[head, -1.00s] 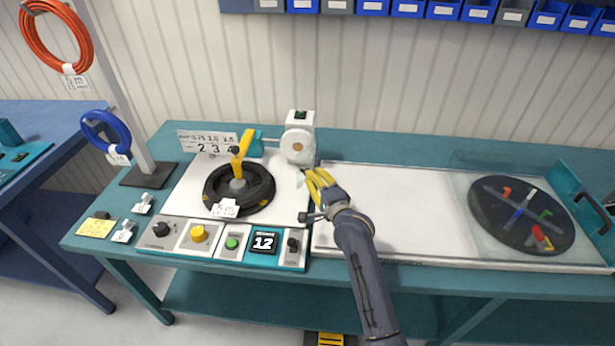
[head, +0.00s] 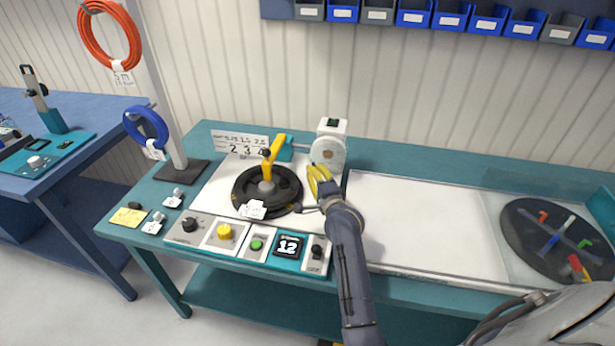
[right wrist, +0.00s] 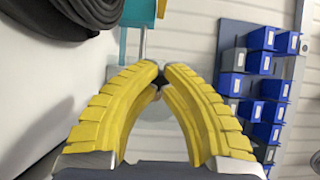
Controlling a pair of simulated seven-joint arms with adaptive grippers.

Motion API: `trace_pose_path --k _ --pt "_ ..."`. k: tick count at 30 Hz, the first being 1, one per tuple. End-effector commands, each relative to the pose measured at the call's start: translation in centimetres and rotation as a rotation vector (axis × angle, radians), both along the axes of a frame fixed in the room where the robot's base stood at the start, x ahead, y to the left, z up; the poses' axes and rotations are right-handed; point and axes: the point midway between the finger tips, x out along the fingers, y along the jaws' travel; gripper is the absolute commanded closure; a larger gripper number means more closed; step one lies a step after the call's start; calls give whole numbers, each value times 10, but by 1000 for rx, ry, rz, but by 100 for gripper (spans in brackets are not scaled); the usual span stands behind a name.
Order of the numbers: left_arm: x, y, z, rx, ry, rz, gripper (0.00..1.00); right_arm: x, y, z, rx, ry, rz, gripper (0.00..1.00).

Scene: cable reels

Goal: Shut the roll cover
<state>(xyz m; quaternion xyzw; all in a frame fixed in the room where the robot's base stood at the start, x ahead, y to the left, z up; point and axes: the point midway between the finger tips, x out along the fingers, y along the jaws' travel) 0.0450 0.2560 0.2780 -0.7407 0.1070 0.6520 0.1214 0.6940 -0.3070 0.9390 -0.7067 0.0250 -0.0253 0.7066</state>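The white unit (head: 331,127) with a round pale disc (head: 328,152) on its front stands at the back of the bench, right of the black reel (head: 266,190). I take this to be the roll with its cover, but cannot tell whether the cover is open. My right gripper (head: 314,169) has its yellow fingers at the disc's lower left edge; I cannot tell if they touch it. In the right wrist view the fingertips (right wrist: 160,70) meet, with the pale unit partly hidden behind them. My left gripper is out of view.
A control panel (head: 250,244) lies in front. A clear-covered disc (head: 553,240) is at the right. The white board (head: 430,220) between is clear.

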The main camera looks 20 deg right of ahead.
Motion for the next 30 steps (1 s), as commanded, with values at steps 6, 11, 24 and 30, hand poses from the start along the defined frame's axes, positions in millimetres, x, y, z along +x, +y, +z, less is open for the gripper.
trace_pose_path --k 6,11,24,30 --pt "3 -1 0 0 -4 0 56 14 -1 0 2 0 -4 100" --pt "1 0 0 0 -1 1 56 20 -2 0 0 0 -5 100" --pt "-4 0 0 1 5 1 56 24 -2 0 0 1 -5 100" --pt "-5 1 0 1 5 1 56 24 -2 0 0 0 -5 100"
